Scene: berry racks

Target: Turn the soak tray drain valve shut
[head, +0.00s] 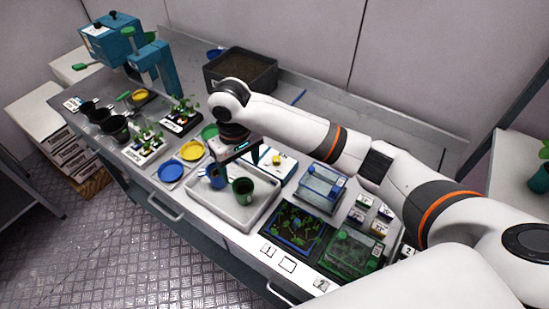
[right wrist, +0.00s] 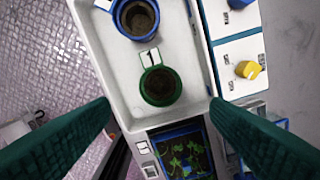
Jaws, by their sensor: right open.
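The white soak tray (head: 228,215) stands on the bench and holds a blue pot (head: 216,178) and a green pot (head: 243,189). Both pots show soil in the right wrist view, where the tray (right wrist: 105,62) lies between my fingers. A yellow knob (right wrist: 248,69), which looks like the drain valve, sits on a white panel (right wrist: 238,48) beside the tray. The knob also shows in the head view (head: 277,160). My right gripper (head: 236,166) is open and empty above the tray, with the knob off to one side. My left gripper is not in view.
A blue knob (right wrist: 239,3) is farther along the panel. A blue-lidded clear box (head: 323,184), a seedling tray (head: 294,228) and a green-lidded box (head: 352,250) stand to the right. Yellow plates (head: 191,150) and a dark soil bin (head: 241,72) lie left and behind.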

